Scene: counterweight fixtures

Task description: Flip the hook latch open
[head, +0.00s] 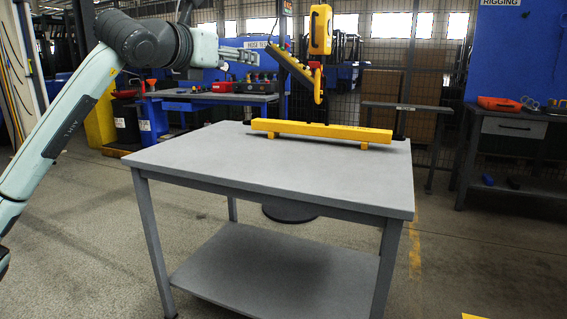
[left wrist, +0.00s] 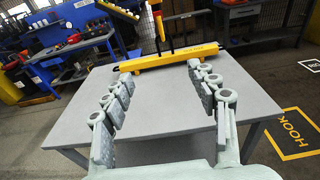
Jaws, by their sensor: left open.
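A yellow fixture stands at the far side of the grey table (head: 240,165). Its long yellow base bar (head: 325,131) lies along the tabletop; it also shows in the left wrist view (left wrist: 150,62). I cannot tell which part is the hook latch. My left gripper (head: 248,56) is left of the tilted arm, raised above the table. In the left wrist view its fingers (left wrist: 160,72) are spread and empty, with the fixture beyond them.
The tabletop in front of the yellow bar is clear. A blue workbench (head: 205,96) stands behind on the left. A grey bench with an orange case (head: 499,104) stands on the right. A mesh fence runs behind.

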